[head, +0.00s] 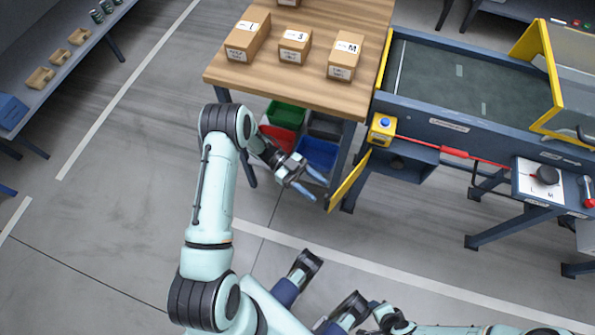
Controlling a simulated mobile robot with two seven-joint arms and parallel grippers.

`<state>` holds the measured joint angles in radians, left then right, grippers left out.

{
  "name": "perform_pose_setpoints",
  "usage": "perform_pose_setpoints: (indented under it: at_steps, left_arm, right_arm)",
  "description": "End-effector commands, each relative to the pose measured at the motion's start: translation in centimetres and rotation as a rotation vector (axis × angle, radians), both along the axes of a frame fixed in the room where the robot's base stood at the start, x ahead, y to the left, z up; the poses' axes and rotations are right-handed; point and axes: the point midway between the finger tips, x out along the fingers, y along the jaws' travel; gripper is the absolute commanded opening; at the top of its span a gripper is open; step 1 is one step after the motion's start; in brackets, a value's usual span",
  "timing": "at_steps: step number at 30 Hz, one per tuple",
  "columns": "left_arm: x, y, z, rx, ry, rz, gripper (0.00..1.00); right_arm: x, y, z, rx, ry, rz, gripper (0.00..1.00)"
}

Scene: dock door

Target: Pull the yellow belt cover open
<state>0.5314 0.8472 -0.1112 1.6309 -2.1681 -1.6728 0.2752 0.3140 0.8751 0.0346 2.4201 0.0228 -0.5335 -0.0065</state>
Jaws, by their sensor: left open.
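The yellow cover (350,180) is a narrow upright panel at the left side of an open compartment under the blue conveyor frame. It stands swung out from the compartment, seen nearly edge-on. My left gripper (319,190) is just left of the panel's lower end, with its two blue-grey fingers apart and nothing between them. A small gap seems to separate the fingers from the panel, but contact is hard to judge from above.
A wooden table (290,84) with several cardboard boxes stands behind the gripper, coloured bins below it. A yellow box with a blue button (382,128) sits above the panel. A red bar (454,153) and a knob plate (540,183) are further right. Floor in front is clear.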

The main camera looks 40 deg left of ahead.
Motion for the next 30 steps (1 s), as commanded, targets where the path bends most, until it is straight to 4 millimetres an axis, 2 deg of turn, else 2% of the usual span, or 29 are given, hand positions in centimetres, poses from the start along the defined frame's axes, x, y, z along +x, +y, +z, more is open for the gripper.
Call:
perform_pose_setpoints:
  at_steps: [6, 13, 19, 30]
  left_arm:
    - [-0.2, 5.2, -0.2, 0.004, -0.001, 0.004, 0.51]
    - [-0.4, 9.4, -0.1, 0.002, 0.001, 0.002, 0.51]
    - [-0.5, 10.9, 0.0, 0.0, 0.001, 0.001, 0.51]
    - [-0.5, 11.0, 0.0, 0.0, 0.001, 0.0, 0.51]
  right_arm:
    - [0.2, -0.1, -0.2, -0.003, -0.006, -0.002, 0.39]
    - [0.7, -0.4, -0.6, -0.008, -0.018, -0.008, 0.39]
    - [0.9, -0.5, -0.7, -0.012, -0.024, -0.01, 0.39]
    - [1.0, -0.5, -0.7, -0.013, -0.025, -0.01, 0.39]
